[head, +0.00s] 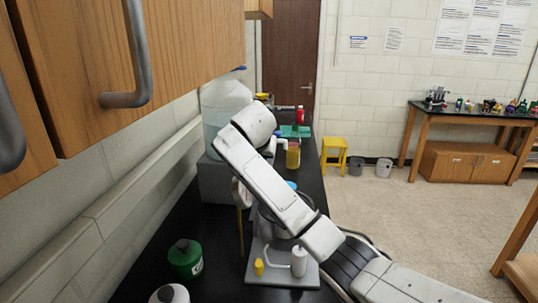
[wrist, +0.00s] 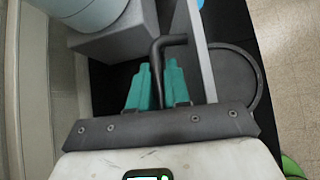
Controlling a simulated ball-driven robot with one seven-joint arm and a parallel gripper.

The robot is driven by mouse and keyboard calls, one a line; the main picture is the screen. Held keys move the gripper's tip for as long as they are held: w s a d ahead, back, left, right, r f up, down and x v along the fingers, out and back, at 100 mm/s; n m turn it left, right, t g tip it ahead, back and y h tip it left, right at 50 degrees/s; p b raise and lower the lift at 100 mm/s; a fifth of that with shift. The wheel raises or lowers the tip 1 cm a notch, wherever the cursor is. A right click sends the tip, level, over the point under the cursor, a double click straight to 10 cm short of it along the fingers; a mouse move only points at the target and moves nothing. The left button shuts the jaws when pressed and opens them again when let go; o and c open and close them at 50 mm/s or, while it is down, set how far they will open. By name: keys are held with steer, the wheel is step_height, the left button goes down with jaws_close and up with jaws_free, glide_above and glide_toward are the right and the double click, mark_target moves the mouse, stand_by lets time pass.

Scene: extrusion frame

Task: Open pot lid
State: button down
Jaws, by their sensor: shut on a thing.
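In the wrist view my gripper (wrist: 158,72) has its two teal fingers close together around a dark bent rod (wrist: 160,52), which looks like a handle. The rod rises between the fingers and bends to the right at its top. A dark round rim (wrist: 258,82) around a grey disc shows to the right; I cannot tell whether it is the pot or its lid. In the head view a grey round body (head: 268,229), possibly the pot, is mostly hidden behind my white arm. My fingers are not clearly seen there.
A green canister (head: 185,259) stands on the black counter (head: 215,235) at the lower left. A grey stand (head: 283,273) with a white cylinder is at the front. Wooden cabinets (head: 175,35) hang above left. A large clear container (head: 222,98) stands behind my arm. Floor is open at right.

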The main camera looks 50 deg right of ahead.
steer(key=shift+w+a+g+h, duration=0.3)
steer(key=shift+w+a, duration=0.2)
steer(key=shift+w, duration=0.15)
steer(key=c, duration=1.2)
jaws_free()
steer(key=b+v, duration=0.2)
steer(key=v, duration=0.8)
steer(key=shift+s+a+r+b, duration=0.2)
steer(key=shift+a+b, duration=0.05)
steer(key=shift+b, duration=0.15)
